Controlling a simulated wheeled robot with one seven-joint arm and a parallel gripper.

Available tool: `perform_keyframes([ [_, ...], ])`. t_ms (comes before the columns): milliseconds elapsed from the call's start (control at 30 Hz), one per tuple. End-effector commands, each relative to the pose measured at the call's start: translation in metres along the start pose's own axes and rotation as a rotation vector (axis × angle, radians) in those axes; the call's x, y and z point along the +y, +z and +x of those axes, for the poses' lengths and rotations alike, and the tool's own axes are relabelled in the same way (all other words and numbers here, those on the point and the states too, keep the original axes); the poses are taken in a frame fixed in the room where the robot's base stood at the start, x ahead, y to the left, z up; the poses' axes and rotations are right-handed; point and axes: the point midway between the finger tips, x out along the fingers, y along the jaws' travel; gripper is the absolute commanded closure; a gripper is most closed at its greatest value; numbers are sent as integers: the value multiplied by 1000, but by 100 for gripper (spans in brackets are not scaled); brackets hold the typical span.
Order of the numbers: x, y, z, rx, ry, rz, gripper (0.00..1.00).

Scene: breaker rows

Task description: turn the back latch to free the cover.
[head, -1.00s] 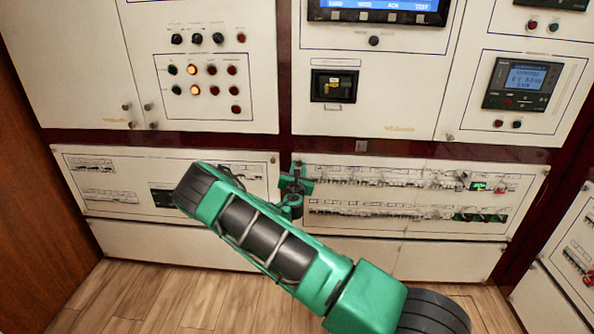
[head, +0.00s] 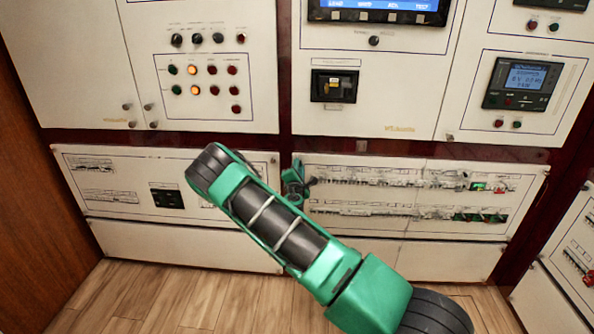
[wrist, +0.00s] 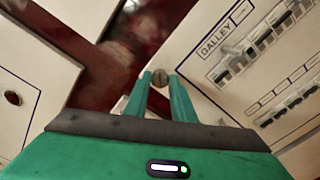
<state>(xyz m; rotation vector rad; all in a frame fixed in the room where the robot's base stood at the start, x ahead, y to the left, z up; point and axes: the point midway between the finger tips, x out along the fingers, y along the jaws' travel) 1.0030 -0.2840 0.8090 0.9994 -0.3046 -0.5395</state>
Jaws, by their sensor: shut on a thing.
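In the wrist view, the two green fingers of my gripper (wrist: 161,97) are closed on a small round metal latch (wrist: 160,77) at the edge of the white breaker panel (wrist: 205,80). The latch shows between the fingertips; its exact angle is hard to tell. In the head view, my gripper (head: 297,182) is at the left end of the right-hand breaker panel, and hides the latch there. The clear cover (head: 370,190) lies over the two breaker rows and looks closed.
A second breaker panel (head: 100,178) is to the left, across a dark red frame strip (wrist: 112,62). Above are panels with lamps, knobs and a screen (head: 378,8). Wooden floor (head: 150,295) lies in front. My forearm crosses the lower middle of the head view.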

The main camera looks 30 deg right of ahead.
Motion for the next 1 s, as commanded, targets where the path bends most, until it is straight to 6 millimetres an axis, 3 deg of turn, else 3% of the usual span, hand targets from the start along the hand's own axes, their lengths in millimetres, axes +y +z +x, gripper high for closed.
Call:
perform_keyframes([
  [600,0,-1,0,1,-1,555,100],
  [1000,-2,-1,0,0,-3,748,100],
])
